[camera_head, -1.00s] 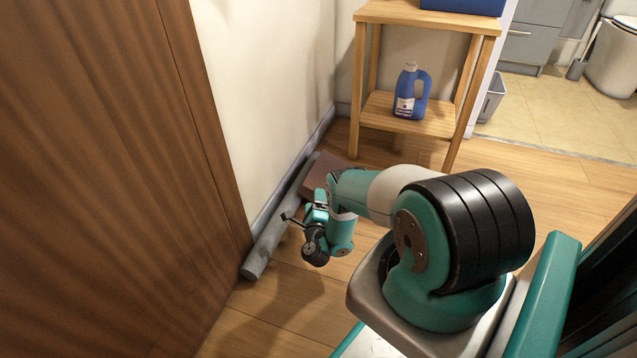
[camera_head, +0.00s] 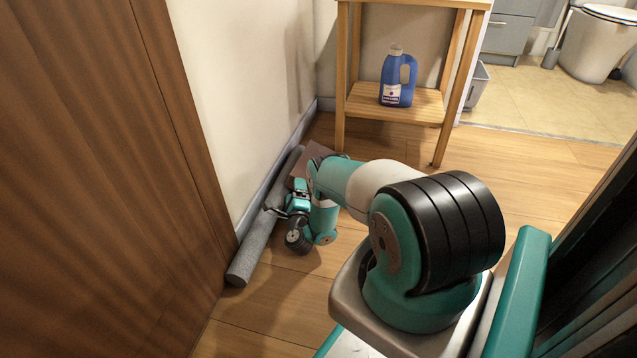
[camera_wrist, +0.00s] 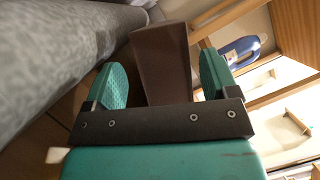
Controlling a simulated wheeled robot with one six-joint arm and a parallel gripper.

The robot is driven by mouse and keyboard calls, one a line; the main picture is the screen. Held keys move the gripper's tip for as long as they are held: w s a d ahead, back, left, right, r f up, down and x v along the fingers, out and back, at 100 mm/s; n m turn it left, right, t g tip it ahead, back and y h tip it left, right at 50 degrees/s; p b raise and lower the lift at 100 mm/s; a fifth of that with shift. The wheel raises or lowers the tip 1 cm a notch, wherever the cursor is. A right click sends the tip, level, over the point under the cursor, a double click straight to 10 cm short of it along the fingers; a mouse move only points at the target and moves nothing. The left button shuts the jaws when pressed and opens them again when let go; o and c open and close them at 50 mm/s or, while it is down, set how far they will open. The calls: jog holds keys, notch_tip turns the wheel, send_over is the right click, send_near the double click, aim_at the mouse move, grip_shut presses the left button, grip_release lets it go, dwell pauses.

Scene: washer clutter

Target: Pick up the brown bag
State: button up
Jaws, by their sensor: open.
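The brown bag (camera_head: 312,154) lies on the floor by the wall, at the far end of a grey roll, partly hidden behind my arm in the head view. In the wrist view the brown bag (camera_wrist: 162,62) shows as a dark brown block ahead, in line with the space between my two teal fingers. My gripper (camera_wrist: 170,82) is open, with a finger to each side of that space. I cannot tell whether the bag's near end reaches between the fingertips. In the head view my gripper (camera_head: 276,212) is low, near the roll.
The grey roll (camera_head: 262,225) lies along the wall and fills the left of the wrist view. A wooden stand (camera_head: 400,104) holds a blue jug (camera_head: 397,80) behind the bag. A brown door (camera_head: 110,190) is at left. Floor to the right is clear.

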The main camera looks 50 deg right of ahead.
jog(key=shift+w+d+f+b, duration=0.15)
jog(key=shift+w+d+b, duration=0.05)
jog(key=shift+d+b, duration=0.2)
jog(key=shift+w+d+f+b, duration=0.15)
jog(key=shift+d+b, duration=0.2)
jog(key=shift+w+d+r+b, duration=0.15)
jog(key=shift+w+d+b, duration=0.35)
jog(key=shift+b, duration=0.6)
jog(key=shift+w+d+r+b, duration=0.25)
jog(key=shift+r+b, duration=0.15)
jog(key=c, duration=1)
jog(key=shift+o, duration=0.2)
notch_tip(320, 180, up, 20)
jog(key=p, duration=1.8)
